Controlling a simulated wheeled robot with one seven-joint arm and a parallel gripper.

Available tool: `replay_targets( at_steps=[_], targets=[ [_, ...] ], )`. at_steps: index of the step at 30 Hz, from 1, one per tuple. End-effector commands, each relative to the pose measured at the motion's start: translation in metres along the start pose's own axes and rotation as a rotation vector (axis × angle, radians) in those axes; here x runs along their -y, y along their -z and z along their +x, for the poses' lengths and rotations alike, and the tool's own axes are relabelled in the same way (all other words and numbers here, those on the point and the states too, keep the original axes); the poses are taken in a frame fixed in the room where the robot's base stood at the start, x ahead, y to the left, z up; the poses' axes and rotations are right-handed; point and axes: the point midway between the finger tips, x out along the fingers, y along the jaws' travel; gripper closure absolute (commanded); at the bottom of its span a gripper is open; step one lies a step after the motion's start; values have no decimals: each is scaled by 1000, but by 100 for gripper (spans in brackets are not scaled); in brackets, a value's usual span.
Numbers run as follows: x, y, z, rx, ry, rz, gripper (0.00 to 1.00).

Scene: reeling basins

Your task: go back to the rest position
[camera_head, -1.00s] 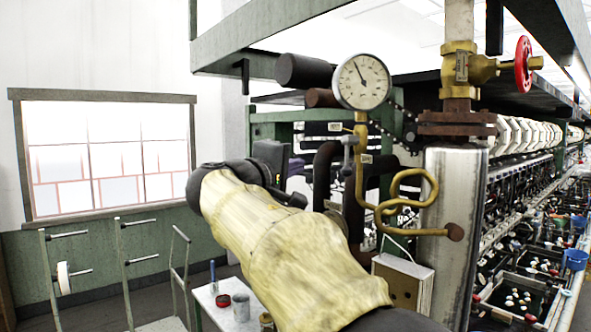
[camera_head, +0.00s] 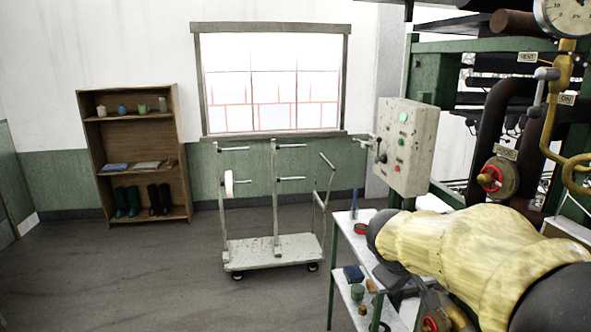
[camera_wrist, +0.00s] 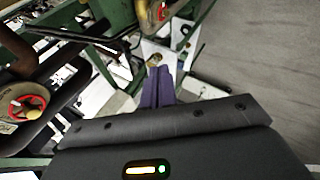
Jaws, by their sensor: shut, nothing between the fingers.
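My gripper (camera_wrist: 160,74) shows in the wrist view as two dark purple fingers side by side, shut with nothing between them. Its fingertips point toward a white shelf surface with small items on it, and I see no contact. In the head view my arm, in a pale yellow cover, crosses the lower right. I cannot make out the fingers clearly there.
A small white table (camera_head: 345,224) with cans and tools stands close by my arm. A control box (camera_head: 405,147) and a red valve wheel (camera_head: 490,179) are behind it. A white trolley (camera_head: 270,249) stands under the window; a wooden shelf (camera_head: 139,167) is farther left. The floor at left is clear.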

Motion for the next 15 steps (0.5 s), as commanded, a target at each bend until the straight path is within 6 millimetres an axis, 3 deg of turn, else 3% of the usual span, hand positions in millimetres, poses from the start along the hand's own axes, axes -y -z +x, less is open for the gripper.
replay_targets(
  at_steps=[1,3,9,12,15],
  targets=[
    [27,-14,10,13,78,35,100],
    [62,-30,19,27,179,98,100],
    [149,-78,31,91,407,321,100],
    [178,-98,32,126,471,429,100],
    [193,-110,31,148,501,498,100]
  ],
)
